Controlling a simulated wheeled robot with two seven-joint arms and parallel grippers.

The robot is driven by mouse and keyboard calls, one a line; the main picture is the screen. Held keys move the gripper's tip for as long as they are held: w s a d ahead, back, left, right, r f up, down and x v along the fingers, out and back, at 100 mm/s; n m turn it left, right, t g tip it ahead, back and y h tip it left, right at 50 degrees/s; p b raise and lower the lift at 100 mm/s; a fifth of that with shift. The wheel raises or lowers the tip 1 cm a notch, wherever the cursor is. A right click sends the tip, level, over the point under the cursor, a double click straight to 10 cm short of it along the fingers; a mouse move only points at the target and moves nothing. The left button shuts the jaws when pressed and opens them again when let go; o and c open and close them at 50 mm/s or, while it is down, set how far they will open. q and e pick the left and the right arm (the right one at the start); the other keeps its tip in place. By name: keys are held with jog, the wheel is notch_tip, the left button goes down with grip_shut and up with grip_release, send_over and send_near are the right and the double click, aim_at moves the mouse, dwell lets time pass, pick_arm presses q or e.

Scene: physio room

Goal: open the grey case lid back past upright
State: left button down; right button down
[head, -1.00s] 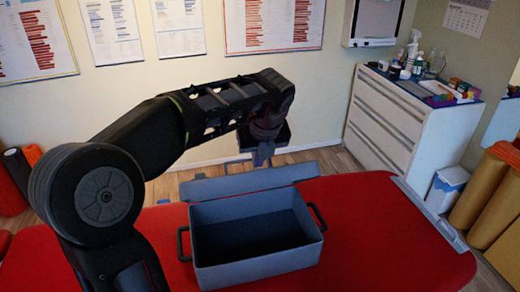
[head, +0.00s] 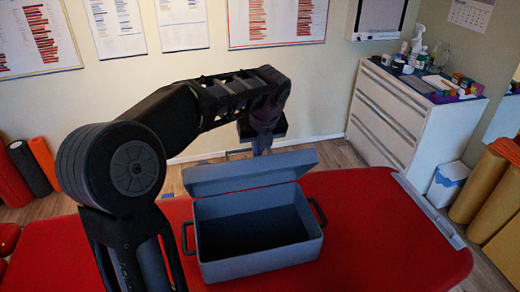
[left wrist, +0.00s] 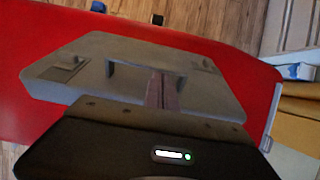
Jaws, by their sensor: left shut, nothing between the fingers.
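The grey case (head: 262,262) sits on the red bench top with its hollow interior facing up and a dark handle at each side. Its lid (head: 222,178) stands raised along the far edge, and the case is open. I cannot tell exactly how far it leans past upright. My left gripper (head: 261,148) is shut and empty, pointing down at the lid's upper edge; its tips meet that edge in the picture, and contact is unclear. The left wrist view shows grey case surfaces (left wrist: 205,82) around the closed fingers (left wrist: 157,90). My right gripper is not in view.
The red bench (head: 385,225) has free room to the right of the case. A white drawer cabinet (head: 395,125) with bottles stands at the back right. Foam rollers (head: 28,168) stand at left. Posters hang on the wall behind.

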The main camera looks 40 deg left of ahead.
pick_arm(q)
jog(key=w+a+p, duration=0.8)
jog(key=w+a, duration=0.1)
jog(key=a, duration=0.3)
jog(key=shift+w+f, duration=0.15)
jog(key=shift+w, duration=0.2)
jog(key=shift+w+a+f, duration=0.1)
jog(key=shift+a, duration=0.05)
jog(key=shift+w+r, duration=0.15)
jog(key=shift+r, duration=0.15)
jog(key=b+v, duration=0.1)
jog(key=v, duration=0.6)
jog(key=shift+r+b, duration=0.25)
jog(key=shift+b, duration=0.15)
